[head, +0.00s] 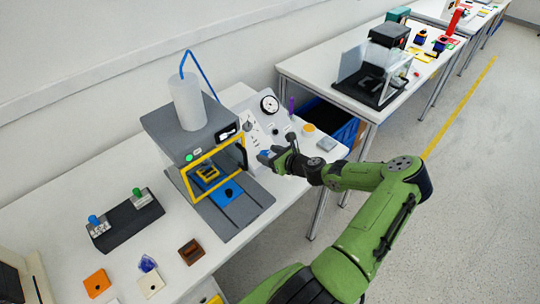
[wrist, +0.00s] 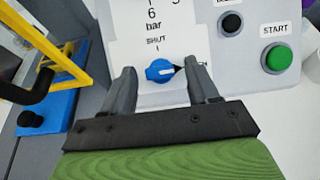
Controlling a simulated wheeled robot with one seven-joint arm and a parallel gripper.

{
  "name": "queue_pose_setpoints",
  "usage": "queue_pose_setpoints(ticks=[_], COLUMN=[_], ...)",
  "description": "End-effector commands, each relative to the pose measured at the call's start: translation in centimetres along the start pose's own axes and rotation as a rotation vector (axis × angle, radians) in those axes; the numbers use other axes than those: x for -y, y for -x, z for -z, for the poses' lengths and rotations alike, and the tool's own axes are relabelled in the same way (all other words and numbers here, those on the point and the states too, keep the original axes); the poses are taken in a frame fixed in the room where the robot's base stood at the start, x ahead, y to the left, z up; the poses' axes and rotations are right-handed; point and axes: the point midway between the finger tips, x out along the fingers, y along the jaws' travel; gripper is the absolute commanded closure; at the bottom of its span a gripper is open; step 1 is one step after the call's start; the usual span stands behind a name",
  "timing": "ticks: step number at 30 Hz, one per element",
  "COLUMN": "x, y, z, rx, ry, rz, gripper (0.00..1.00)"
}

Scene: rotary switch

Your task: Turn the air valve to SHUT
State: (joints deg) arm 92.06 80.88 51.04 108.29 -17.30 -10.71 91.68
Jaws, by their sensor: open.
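The air valve is a round blue knob (wrist: 159,70) on a pale panel (wrist: 140,30), in the middle of the wrist view. Its white mark and a dark pointer point right, toward a label of which only the end shows behind a finger. The printed word SHUT stands above the knob. My gripper (wrist: 161,76) is open, with one finger left of the knob and one right of it. I see gaps between the fingers and the knob; depth is hard to tell. In the head view my gripper (head: 271,158) is at the panel's lower front.
A green START button (wrist: 278,57) and a black button (wrist: 231,23) sit right of the knob. A machine with a yellow frame (head: 214,165) stands close on the left. A pressure gauge (head: 269,104) is higher on the panel.

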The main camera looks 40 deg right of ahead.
Motion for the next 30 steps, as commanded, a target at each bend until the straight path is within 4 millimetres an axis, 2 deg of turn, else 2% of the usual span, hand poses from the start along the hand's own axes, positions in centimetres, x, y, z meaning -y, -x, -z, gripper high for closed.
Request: queue_pose_setpoints(ticks=[5, 15, 16, 23, 30], x=[-0.01, -0.03, -0.03, 0.00, 0.11], y=[0.03, 0.06, 0.06, 0.06, 0.03], z=[-0.05, -0.06, -0.06, -0.09, -0.13], rx=[0.000, 0.000, 0.000, 0.001, 0.001], ry=[0.000, 0.001, 0.001, 0.021, 0.121], rz=[0.000, -0.001, -0.001, -0.011, -0.064], gripper=[0.42, 0.94, 0.96, 0.96, 0.96])
